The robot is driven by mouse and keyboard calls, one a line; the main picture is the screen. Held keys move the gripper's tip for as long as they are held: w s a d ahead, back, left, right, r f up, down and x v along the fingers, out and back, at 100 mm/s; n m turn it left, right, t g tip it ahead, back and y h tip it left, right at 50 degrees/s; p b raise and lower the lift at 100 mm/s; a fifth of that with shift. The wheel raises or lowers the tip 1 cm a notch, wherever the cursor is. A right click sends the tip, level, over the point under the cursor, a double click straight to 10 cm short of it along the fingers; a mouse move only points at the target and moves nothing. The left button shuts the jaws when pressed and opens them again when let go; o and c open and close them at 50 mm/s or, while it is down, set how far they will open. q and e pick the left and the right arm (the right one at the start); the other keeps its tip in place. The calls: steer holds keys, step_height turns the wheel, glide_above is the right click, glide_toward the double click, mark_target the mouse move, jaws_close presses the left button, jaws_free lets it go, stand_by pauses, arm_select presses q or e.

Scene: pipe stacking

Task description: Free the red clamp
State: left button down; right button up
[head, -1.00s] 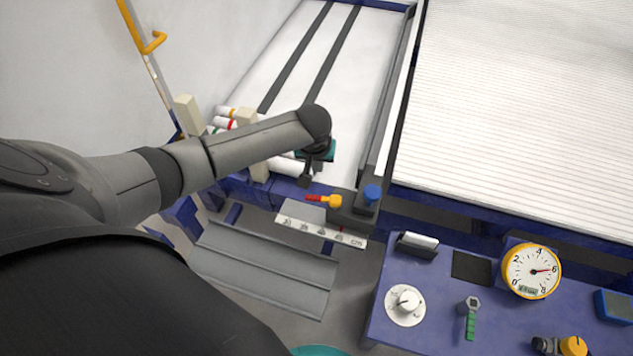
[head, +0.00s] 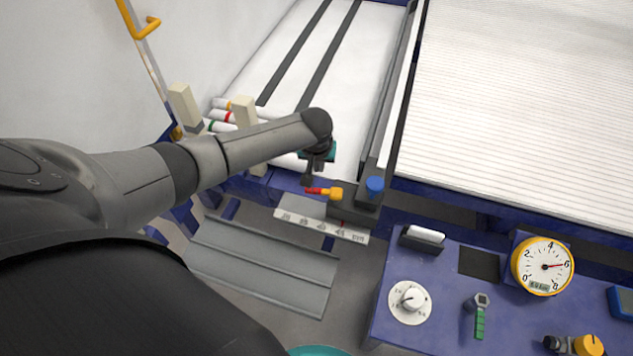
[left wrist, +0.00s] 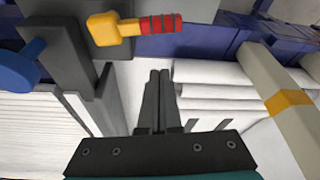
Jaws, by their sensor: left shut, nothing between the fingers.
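The red clamp (head: 315,190) is a short red lever with a yellow end, on a dark grey block at the front edge of the machine. In the left wrist view the clamp (left wrist: 160,24) lies flat, its ribbed red grip pointing right and its yellow body at left. My left gripper (head: 309,180) is shut and empty, just above and behind the red end in the head view. In the left wrist view its closed fingers (left wrist: 159,75) stop short of the clamp, with a gap between. My right gripper is not in view.
A blue knob (head: 375,185) stands right of the clamp. White pipes (head: 290,163) lie behind beige posts (head: 245,112) at left. A ruler plate (head: 322,228) is below the clamp. A blue bench (head: 450,300) with a gauge (head: 542,266) stands at front right.

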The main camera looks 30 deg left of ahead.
mark_target(324, 192)
arm_select(q)
steer(key=shift+s+d+f+b, duration=0.15)
steer(key=shift+s+d+f, duration=0.1)
steer(key=shift+s, duration=0.3)
steer(key=shift+s+d+f+b, duration=0.2)
steer(key=shift+s, duration=0.35)
steer(key=shift+s+d+f+b, duration=0.15)
steer(key=shift+s+d+f, duration=0.1)
steer(key=shift+s, duration=0.3)
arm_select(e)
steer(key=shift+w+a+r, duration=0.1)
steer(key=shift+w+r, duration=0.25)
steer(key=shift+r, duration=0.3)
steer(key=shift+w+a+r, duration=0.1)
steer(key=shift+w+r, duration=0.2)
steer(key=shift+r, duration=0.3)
arm_select(q)
steer(key=shift+r, duration=0.1)
